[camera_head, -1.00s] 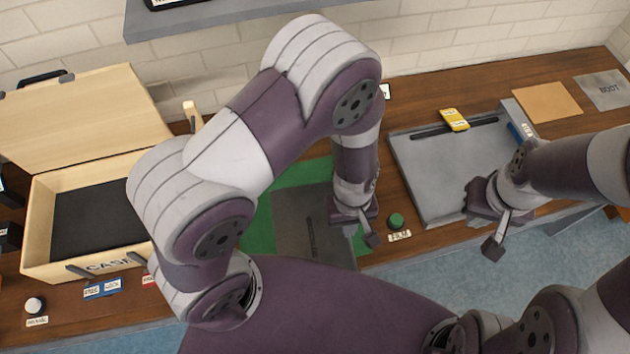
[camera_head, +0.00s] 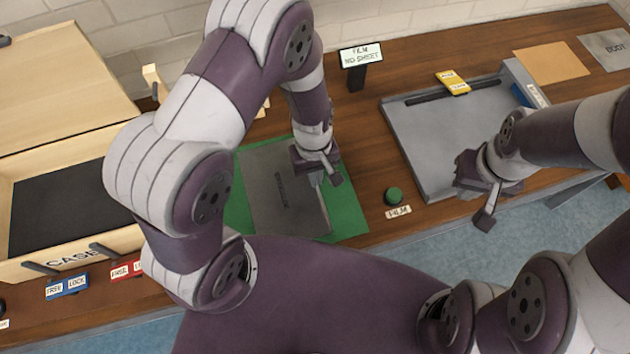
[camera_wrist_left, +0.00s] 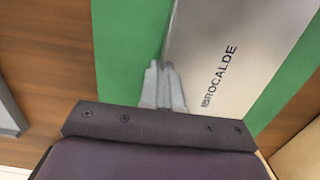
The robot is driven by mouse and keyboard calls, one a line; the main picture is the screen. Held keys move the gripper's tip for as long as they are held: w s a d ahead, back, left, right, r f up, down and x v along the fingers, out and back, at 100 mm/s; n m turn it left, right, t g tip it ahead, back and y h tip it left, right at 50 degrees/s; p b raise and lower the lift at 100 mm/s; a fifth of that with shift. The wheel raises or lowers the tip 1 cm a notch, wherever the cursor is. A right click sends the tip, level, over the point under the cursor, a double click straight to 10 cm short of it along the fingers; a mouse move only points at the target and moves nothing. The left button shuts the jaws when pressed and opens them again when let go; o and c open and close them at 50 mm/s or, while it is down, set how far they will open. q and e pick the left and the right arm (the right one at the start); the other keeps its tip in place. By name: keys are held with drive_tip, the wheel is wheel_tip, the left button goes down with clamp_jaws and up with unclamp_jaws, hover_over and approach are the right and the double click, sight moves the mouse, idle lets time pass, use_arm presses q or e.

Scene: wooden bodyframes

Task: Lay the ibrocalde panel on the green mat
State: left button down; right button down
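The ibrocalde panel (camera_head: 275,192) is a flat grey plate with its name printed on it. It is over the green mat (camera_head: 348,212), with green showing along its left, right and far sides. I cannot tell whether it rests flat or is slightly above the mat. My left gripper (camera_head: 322,178) is at the panel's right edge. In the left wrist view, the fingers (camera_wrist_left: 162,85) are close together at the edge of the panel (camera_wrist_left: 235,50) and appear shut on it. My right gripper (camera_head: 488,200) is over the front of a grey tray; its finger gap is unclear.
The grey tray (camera_head: 430,135) holds a yellow tagged block (camera_head: 452,82). A green button (camera_head: 394,196) with a FILM label is right of the mat. A small sign (camera_head: 360,56) reads film, no sheet. An open wooden case (camera_head: 75,245) stands left, with lock labels before it.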

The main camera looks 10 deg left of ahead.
use_arm(q)
drive_tip(key=shift+w+f+p, duration=0.15)
drive_tip(key=shift+f+p, duration=0.1)
drive_tip(key=shift+p, duration=0.1)
drive_tip(key=shift+f, duration=0.15)
drive_tip(key=c, duration=1.4)
unclamp_jaws()
drive_tip(key=shift+o, duration=0.2)
drive_tip(key=shift+r, duration=0.25)
wheel_tip(320, 180, up, 12)
drive_tip(key=s+a+r+m+t, duration=0.2)
drive_tip(key=s+a+r+m, duration=0.1)
drive_tip(key=a+m, duration=0.3)
drive_tip(key=shift+s+a+r+m+y, duration=0.3)
drive_tip(key=shift+a+r, duration=0.25)
drive_tip(key=shift+a, duration=0.6)
